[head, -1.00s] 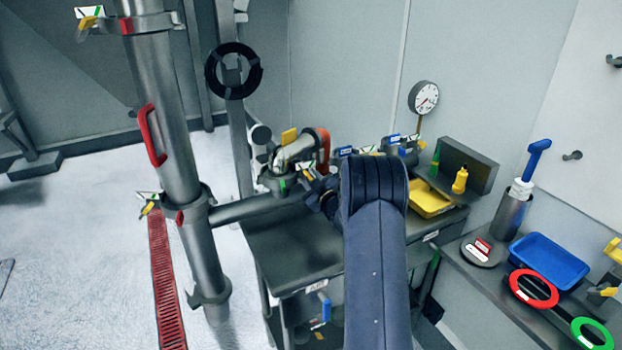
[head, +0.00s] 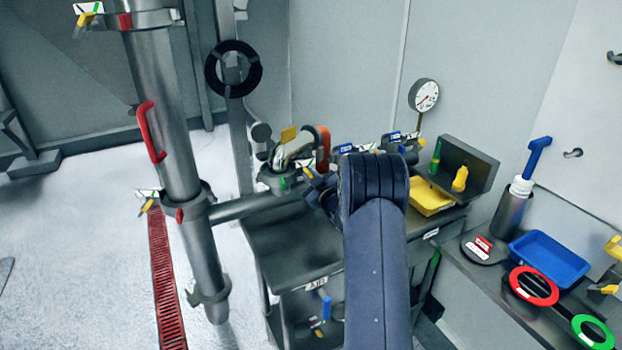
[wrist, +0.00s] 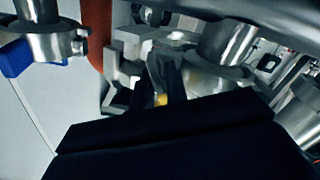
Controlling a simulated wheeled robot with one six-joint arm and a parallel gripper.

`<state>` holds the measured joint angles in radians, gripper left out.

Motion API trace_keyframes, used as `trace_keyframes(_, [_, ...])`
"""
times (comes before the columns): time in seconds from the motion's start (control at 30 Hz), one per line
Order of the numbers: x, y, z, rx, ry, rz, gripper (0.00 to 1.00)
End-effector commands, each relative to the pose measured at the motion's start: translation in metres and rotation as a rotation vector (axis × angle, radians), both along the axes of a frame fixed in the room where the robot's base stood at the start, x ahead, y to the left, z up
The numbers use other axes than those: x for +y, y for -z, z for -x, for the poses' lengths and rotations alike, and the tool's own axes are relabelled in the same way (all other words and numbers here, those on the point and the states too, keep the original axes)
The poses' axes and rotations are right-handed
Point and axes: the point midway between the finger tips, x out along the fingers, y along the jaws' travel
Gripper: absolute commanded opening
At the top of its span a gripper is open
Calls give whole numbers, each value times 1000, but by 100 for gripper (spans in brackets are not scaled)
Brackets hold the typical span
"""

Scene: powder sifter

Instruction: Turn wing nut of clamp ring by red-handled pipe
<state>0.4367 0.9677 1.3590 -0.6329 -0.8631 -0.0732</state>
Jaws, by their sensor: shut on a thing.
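The bent metal pipe (head: 292,150) with an orange-red handle (head: 323,150) stands at the back left of the steel bench. Its orange-red part also shows in the wrist view (wrist: 93,42). My gripper (head: 314,184) is low beside this pipe, partly hidden behind my forearm. In the wrist view, my gripper (wrist: 160,88) is shut on a small yellow part, which looks like the wing nut (wrist: 160,99). A steel clamp ring (wrist: 218,76) is close to the right of the fingers. The wing nut is mostly hidden by the fingers and dark wrist body.
A tall pipe with a red handle (head: 152,133) stands left. Blue-tagged fittings (head: 400,143), a yellow tray (head: 431,197) and a gauge (head: 424,96) are at the bench's right. A blue tray (head: 550,260) is on the right shelf. The bench front (head: 290,240) is clear.

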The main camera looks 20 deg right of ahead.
Motion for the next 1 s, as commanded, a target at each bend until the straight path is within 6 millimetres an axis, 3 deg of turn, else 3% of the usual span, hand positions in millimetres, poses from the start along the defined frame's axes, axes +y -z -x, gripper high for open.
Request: trace_keyframes(1.0, [0,0,0,26,0,-879,0])
